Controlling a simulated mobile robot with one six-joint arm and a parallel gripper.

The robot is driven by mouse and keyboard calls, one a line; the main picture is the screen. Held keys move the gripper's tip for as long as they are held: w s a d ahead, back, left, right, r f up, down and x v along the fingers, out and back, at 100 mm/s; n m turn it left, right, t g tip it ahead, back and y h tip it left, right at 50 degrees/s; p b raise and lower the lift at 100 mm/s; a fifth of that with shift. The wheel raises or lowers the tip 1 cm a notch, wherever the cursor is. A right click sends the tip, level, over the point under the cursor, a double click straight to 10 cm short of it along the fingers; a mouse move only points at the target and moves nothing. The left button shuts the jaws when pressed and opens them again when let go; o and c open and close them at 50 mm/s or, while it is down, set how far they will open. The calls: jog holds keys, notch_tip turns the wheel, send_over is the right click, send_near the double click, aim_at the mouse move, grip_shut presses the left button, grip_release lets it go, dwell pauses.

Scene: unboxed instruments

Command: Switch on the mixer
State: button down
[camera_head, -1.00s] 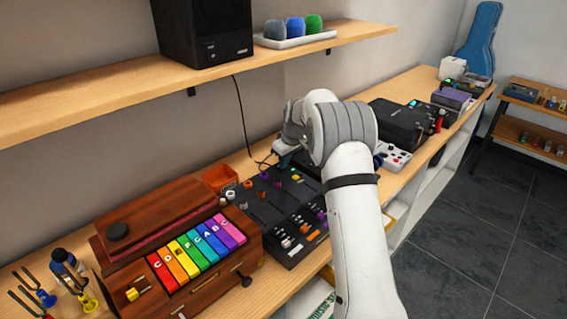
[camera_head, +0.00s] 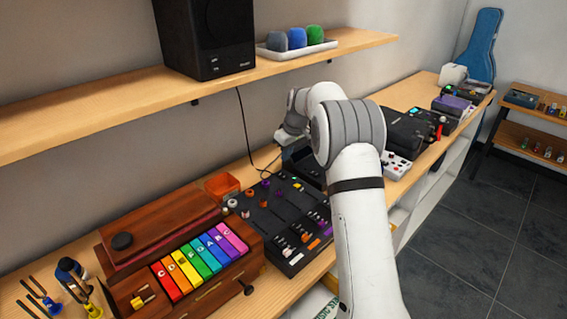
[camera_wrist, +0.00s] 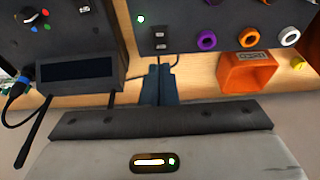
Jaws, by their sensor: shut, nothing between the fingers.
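The mixer (camera_head: 272,212) is a dark panel with knobs and coloured faders on the wooden bench, right of the rainbow-keyed instrument. In the wrist view, the mixer (camera_wrist: 180,14) fills the top, with purple, orange and white knobs along its edge. A small black rocker switch (camera_wrist: 159,39) sits near that edge, and a green light (camera_wrist: 141,19) glows beside it. My gripper (camera_wrist: 161,66) is shut and empty, its dark fingers showing just below the switch in the picture. I cannot tell the gap in depth. In the head view my arm hides the fingers.
An orange bin (camera_wrist: 250,72) stands beside the mixer's edge; a black box with a screen and antennas (camera_wrist: 78,70) is on its other side. The wooden shelf (camera_head: 120,108) with a black speaker (camera_head: 206,40) overhangs the bench. A cable hangs down the wall.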

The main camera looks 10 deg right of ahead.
jog(key=s+d+b+v, duration=0.1)
jog(key=v, duration=0.6)
jog(key=shift+s, duration=0.2)
jog(key=shift+f, duration=0.1)
